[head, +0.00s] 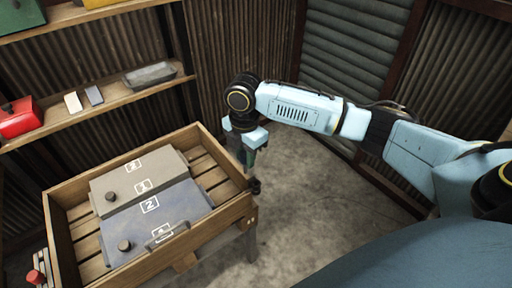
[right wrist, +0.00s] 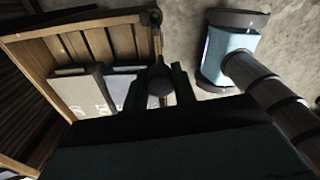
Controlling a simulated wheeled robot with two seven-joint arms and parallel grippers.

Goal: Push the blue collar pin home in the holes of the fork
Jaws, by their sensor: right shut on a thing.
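My right gripper (head: 250,160) points down at the right corner of the wooden crate. In the right wrist view its two dark fingers (right wrist: 160,88) are shut on a dark, round-headed thing (right wrist: 160,80), which looks like the pin. No blue collar can be made out on it. A small dark fitting (head: 255,187) sits at the crate's corner just below the gripper and may be the fork. A dark piece also shows at the crate's corner in the right wrist view (right wrist: 152,18). The fork's holes cannot be made out. My left gripper is not in view.
The slatted crate (head: 183,262) holds a grey-brown panel (head: 125,188) and a blue-grey panel (head: 180,207), each with a dark knob. Shelves (head: 110,93) with a red box (head: 18,118) and a grey tray (head: 150,75) stand behind. The floor (head: 310,190) right of the crate is clear.

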